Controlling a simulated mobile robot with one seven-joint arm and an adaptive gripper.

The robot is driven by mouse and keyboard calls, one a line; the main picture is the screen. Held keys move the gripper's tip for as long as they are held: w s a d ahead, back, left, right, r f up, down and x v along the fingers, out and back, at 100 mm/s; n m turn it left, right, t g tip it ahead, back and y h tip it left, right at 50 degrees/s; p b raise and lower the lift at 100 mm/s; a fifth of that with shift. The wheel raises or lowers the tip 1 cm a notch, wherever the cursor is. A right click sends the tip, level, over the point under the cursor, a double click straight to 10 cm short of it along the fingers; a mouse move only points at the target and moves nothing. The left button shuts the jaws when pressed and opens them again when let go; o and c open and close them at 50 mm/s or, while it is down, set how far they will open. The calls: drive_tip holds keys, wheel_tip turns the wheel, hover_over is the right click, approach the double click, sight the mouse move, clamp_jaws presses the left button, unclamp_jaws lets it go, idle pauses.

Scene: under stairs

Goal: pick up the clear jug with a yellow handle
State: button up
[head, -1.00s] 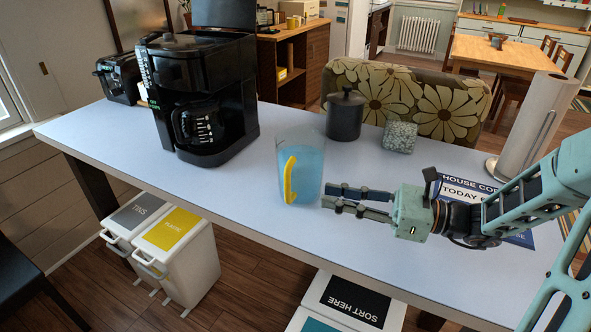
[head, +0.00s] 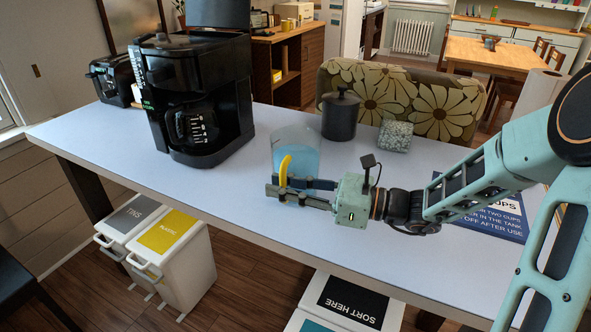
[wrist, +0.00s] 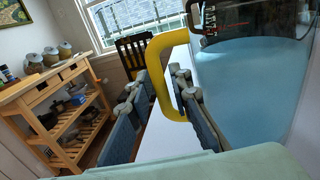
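The clear jug (head: 304,150), filled with blue liquid, stands upright on the pale counter. Its yellow handle (head: 283,168) faces the front left, and the lower handle is partly hidden behind my fingers. My gripper (head: 270,190) is at the handle, low in front of the jug. In the wrist view, the yellow handle (wrist: 158,75) lies between my two open fingers (wrist: 158,88), with gaps showing on both sides. The jug body (wrist: 245,95) is to the right of the right finger, close to it.
A black coffee maker (head: 200,90) stands left of the jug. A dark canister (head: 341,115) and a speckled block (head: 396,136) stand behind it to the right. A blue sign (head: 485,205) lies under my arm. The counter's (head: 215,195) front left is clear.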

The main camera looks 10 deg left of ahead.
drive_tip(key=shift+c, duration=0.4)
clamp_jaws()
drive_tip(key=shift+r, duration=0.1)
drive_tip(key=shift+r, duration=0.15)
